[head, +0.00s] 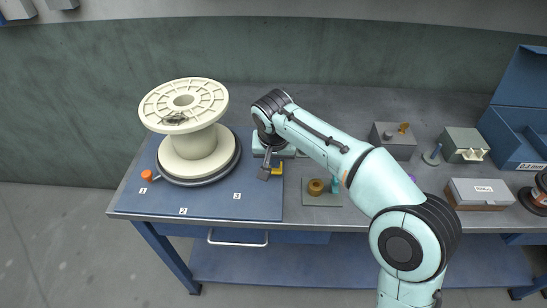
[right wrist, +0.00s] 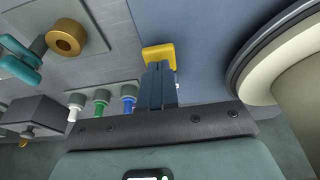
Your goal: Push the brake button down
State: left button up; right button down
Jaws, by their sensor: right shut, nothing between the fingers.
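No button in view carries a brake label that I can read. An orange knob (head: 147,175) stands on the blue mat (head: 240,197), left of the spool turntable. A yellow block (head: 277,168) sits at the mat's right side; it also shows in the right wrist view (right wrist: 158,55). My right gripper (head: 265,173) is shut and empty beside the yellow block. In the right wrist view its fingers (right wrist: 160,72) overlap the block's near side; I cannot tell whether they touch. White (right wrist: 74,106), green (right wrist: 101,101) and blue (right wrist: 128,101) knobs stand beside the fingers. My left gripper is out of view.
A large cream spool (head: 193,140) stands on the dark turntable (head: 234,165) to the left. A brass ring (head: 315,187) sits on a grey plate right of the gripper. Grey boxes (head: 463,146) and a blue bin (head: 515,150) stand farther right. The mat's front is clear.

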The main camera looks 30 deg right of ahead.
aim_at(274, 171)
jog(key=shift+f+b, duration=0.8)
jog(key=shift+f, duration=0.95)
jog(key=shift+b, duration=0.3)
jog(key=p+v, duration=0.4)
jog(key=v, duration=0.1)
jog(key=shift+w+d+r+p, duration=0.25)
jog(key=shift+w+r+p, duration=0.05)
jog(key=shift+r+p, duration=0.1)
